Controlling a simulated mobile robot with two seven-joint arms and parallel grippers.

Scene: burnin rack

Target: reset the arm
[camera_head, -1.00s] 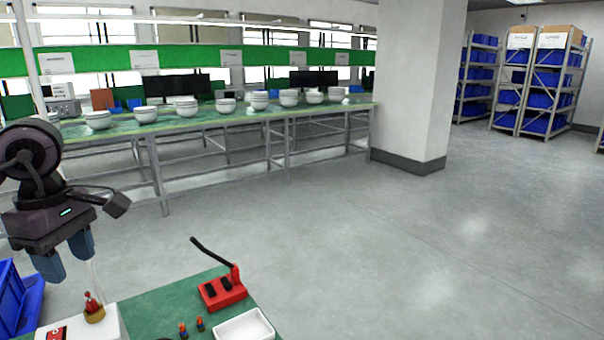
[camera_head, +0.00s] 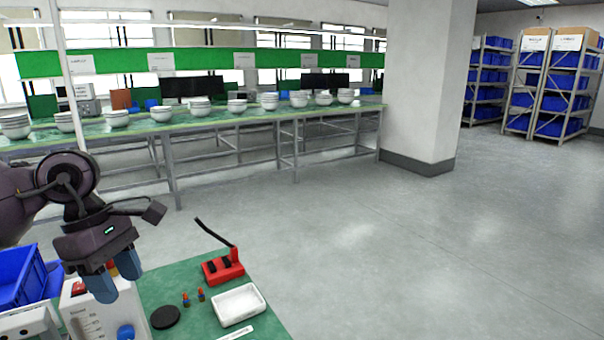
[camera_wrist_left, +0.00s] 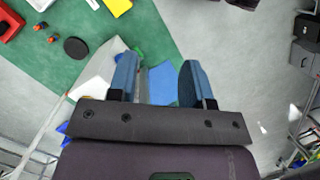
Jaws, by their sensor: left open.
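My left gripper (camera_head: 119,284) comes in from the left in the head view. Its two blue fingers are apart and point down, above a white device (camera_head: 95,312) with a blue knob and a red part on top. In the left wrist view the fingers (camera_wrist_left: 160,82) are spread with nothing held between them. The lower part of the device is cut off by the head view's bottom edge. My right gripper does not show.
A green work surface (camera_head: 180,273) holds a red fixture (camera_head: 222,268) with a black lever, a white tray (camera_head: 238,305), a black disc (camera_head: 165,317) and small coloured parts. A blue bin (camera_head: 18,275) stands left. Grey floor (camera_head: 380,260) lies open to the right.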

